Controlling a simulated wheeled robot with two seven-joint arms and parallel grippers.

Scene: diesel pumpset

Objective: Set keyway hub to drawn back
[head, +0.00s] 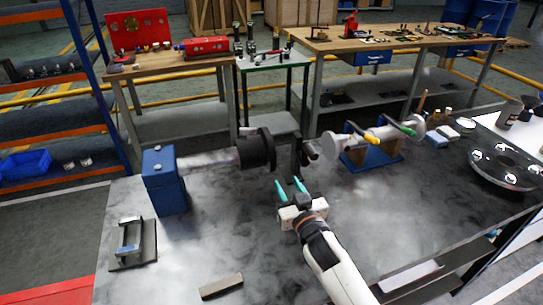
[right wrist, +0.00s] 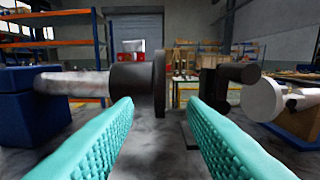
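A black round hub with a wide flange (head: 258,149), which I take as the keyway hub, sits on a grey shaft (head: 207,161) coming out of a blue block (head: 164,181). In the right wrist view the hub (right wrist: 133,85) is ahead, left of centre. A smaller dark part on a stand (head: 303,152) is just right of the hub, with a gap between them; it also shows in the right wrist view (right wrist: 222,85). My right gripper (head: 290,184) has teal fingers, open and empty, in front of and below the gap. My left gripper is not in view.
A grey cylinder (head: 335,147) with green and yellow handles rests on a blue cradle (head: 372,156) to the right. A dark round plate (head: 505,165) lies far right. A metal bracket (head: 130,240) and a flat bar (head: 221,286) are at the front left. The table's front middle is mostly clear.

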